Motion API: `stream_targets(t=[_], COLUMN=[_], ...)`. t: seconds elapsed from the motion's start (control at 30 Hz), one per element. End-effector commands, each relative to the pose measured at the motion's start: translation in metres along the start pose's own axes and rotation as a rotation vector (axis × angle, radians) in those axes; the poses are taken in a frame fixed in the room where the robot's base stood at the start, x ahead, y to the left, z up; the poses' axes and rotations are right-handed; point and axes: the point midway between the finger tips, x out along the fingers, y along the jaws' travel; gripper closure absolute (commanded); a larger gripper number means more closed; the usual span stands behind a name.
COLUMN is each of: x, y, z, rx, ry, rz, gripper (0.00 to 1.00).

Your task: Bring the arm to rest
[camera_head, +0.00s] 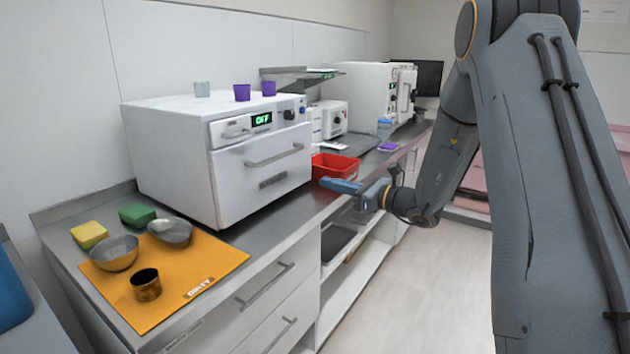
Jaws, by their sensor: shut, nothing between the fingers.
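My arm (450,170) comes down from the upper right of the head view and bends to the left at its wrist. My gripper (340,185) is at the wrist's end, over or beside the front edge of the steel counter (300,211). Its blue fingers point left and look closed, with nothing seen between them. It is in front of a red tray (335,163); I cannot tell whether they touch.
A white device (225,150) reading OFF carries small cups. An orange mat (215,262) holds two metal bowls (115,252) and a dark cup (146,285). Yellow (89,235) and green (137,215) sponges lie behind. An open shelf (345,250) is below my gripper. The floor (440,280) is clear.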

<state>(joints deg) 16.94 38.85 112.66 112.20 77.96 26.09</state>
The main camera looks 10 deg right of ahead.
Motion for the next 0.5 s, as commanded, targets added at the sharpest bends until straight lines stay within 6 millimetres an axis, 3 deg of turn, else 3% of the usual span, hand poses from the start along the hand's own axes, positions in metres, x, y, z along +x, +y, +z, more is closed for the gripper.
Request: stream_targets(t=[0.13, 0.27, 0.4, 0.5], x=[0.0, -0.01, -0.046, -0.082], y=[0.041, 0.112, 0.186, 0.225], z=[-0.007, -0.027, -0.054, -0.071], rx=[-0.062, -0.198, -0.404, -0.572], ry=[0.088, 0.249, 0.428, 0.536], rz=[0.104, 0.303, 0.554, 0.735], gripper=[1.0, 1.0, 1.0, 1.0])
